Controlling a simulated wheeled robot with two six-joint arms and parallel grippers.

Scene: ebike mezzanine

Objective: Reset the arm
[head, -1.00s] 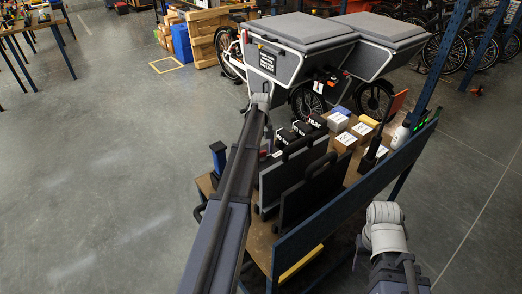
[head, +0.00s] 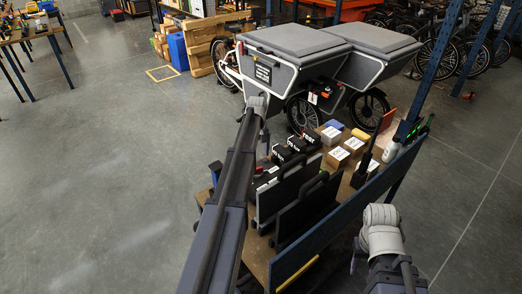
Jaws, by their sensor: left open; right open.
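My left arm (head: 224,205) reaches up from the bottom edge in the head view, its grey joint (head: 260,101) in front of the cargo bike. A thinner grey link drops behind that joint. My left gripper's jaws cannot be made out; they are hidden behind the arm or the bench. My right arm (head: 381,232) stands at the lower right, with its pale rounded joint uppermost. A slim dark part shows beside it, but I cannot make out any jaws there. I see nothing held by either arm.
A wooden bench (head: 258,246) with a blue side rail (head: 345,226) lies close by. It bears dark panels (head: 305,212), black boxes and labelled cartons (head: 338,156). Grey cargo bikes (head: 290,65) stand behind it. Open floor (head: 100,190) lies to the left.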

